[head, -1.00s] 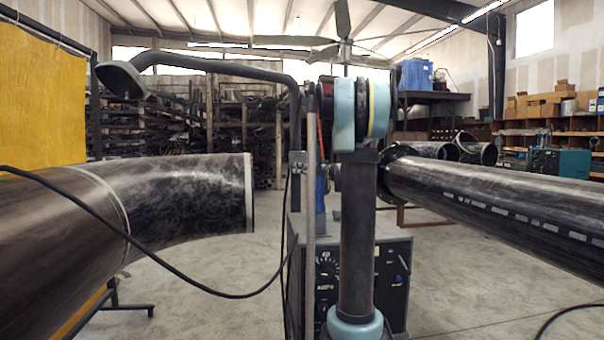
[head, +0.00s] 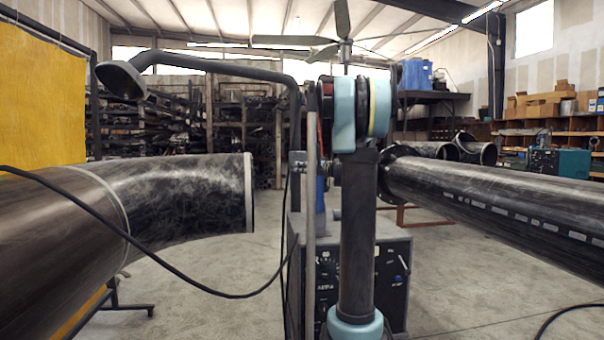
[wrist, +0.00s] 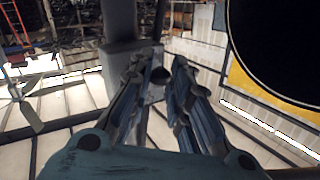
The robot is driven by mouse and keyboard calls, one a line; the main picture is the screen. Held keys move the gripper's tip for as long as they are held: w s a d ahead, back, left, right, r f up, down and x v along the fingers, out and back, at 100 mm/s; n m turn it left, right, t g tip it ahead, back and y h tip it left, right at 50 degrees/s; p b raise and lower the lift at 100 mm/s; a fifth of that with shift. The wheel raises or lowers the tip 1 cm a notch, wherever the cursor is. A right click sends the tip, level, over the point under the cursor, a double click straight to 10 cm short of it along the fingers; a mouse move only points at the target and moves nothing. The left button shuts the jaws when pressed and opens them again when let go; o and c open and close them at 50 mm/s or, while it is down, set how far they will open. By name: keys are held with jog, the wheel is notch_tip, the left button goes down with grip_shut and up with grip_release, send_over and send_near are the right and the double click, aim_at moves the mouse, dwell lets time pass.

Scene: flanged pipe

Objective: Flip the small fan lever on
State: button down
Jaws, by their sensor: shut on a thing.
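My gripper (wrist: 158,88) shows in the wrist view with its two dark, jointed fingers close together. It is shut on a small dark round-ended thing (wrist: 160,75) between the fingertips. I cannot tell whether this is the small fan lever. A grey box-like body (wrist: 125,58) stands just beyond the fingers. In the head view my arm hides the gripper. A dark machine (head: 328,270) with a dial and switches on its front stands behind my arm, which covers part of its panel. I cannot pick out the fan lever there.
A large flanged pipe (head: 500,190) lies at right and a bent pipe (head: 190,195) at left. A black cable (head: 200,285) hangs across the front left. The concrete floor (head: 215,310) is open between.

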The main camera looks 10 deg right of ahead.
jog(key=shift+w+r+m+g+h, duration=0.15)
jog(key=shift+r+m+g+h, duration=0.25)
jog(key=shift+r+m+g, duration=0.6)
jog(key=shift+w+r+m+g+h, duration=0.1)
jog(key=shift+r+m+g+h, duration=0.4)
jog(key=shift+g, duration=0.95)
jog(key=shift+w+r+m+g+h, duration=0.15)
jog(key=shift+r+m+g+h, duration=0.2)
jog(key=shift+r+g, duration=0.8)
jog(key=shift+d+f, duration=0.1)
jog(key=c, duration=1.5)
grip_release()
jog(key=shift+w+f, duration=0.1)
jog(key=v, duration=1.2)
jog(key=shift+w, duration=0.15)
